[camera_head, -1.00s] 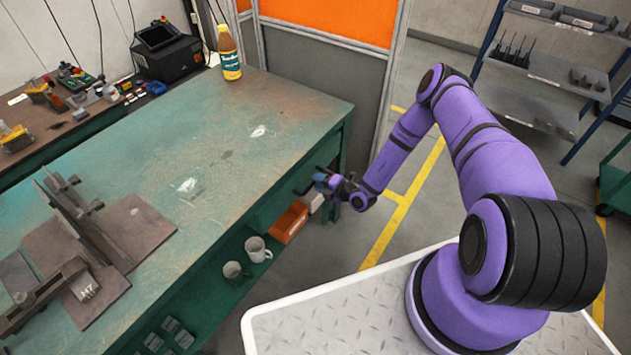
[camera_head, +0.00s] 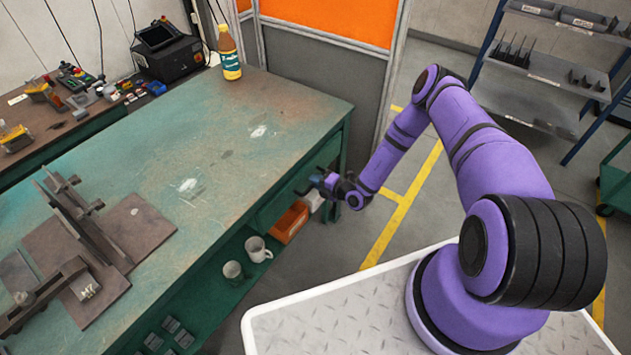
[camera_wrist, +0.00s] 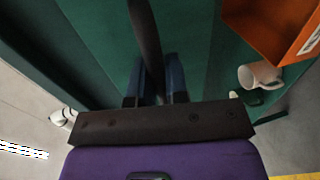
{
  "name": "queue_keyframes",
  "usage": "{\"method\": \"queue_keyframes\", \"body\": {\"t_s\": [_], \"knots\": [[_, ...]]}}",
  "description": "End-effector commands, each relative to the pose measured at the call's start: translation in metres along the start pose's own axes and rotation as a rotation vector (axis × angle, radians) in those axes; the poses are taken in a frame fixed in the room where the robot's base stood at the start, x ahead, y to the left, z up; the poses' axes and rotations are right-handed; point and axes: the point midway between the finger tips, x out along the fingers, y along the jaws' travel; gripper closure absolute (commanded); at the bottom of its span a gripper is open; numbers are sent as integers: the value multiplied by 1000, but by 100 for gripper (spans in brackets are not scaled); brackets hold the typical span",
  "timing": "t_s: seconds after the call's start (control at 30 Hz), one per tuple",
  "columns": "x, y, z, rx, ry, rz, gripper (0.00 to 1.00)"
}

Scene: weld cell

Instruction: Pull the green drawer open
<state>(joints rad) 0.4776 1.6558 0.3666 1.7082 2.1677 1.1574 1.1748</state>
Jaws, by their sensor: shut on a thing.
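The green drawer (camera_head: 268,212) is set under the top of the green workbench, at its right end. Its front also fills the upper middle of the wrist view (camera_wrist: 205,35). A dark bar handle (camera_wrist: 146,40) stands out from the drawer front. My gripper (camera_head: 314,184) is at this handle; in the wrist view its two blue-grey fingers (camera_wrist: 155,85) are shut on the bar, one on each side. The drawer looks closed or nearly so; I cannot tell exactly.
An orange bin (camera_head: 290,222) and two mugs (camera_head: 257,249) sit on the shelf below. A bottle (camera_head: 229,52) and a steel fixture (camera_head: 85,225) stand on the bench top (camera_head: 215,140). The floor (camera_head: 345,245) right of the bench is clear.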

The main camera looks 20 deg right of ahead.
Motion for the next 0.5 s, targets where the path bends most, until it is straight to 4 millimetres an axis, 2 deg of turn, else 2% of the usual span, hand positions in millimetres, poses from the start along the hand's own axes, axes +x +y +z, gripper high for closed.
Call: {"method": "queue_keyframes", "body": {"t_s": [0.17, 0.27, 0.5], "knots": [[-20, -5, 1, 2, -3, -2, 100], [-38, -9, 1, 4, -4, -2, 100], [-100, -22, 1, 4, -5, -3, 100]]}}
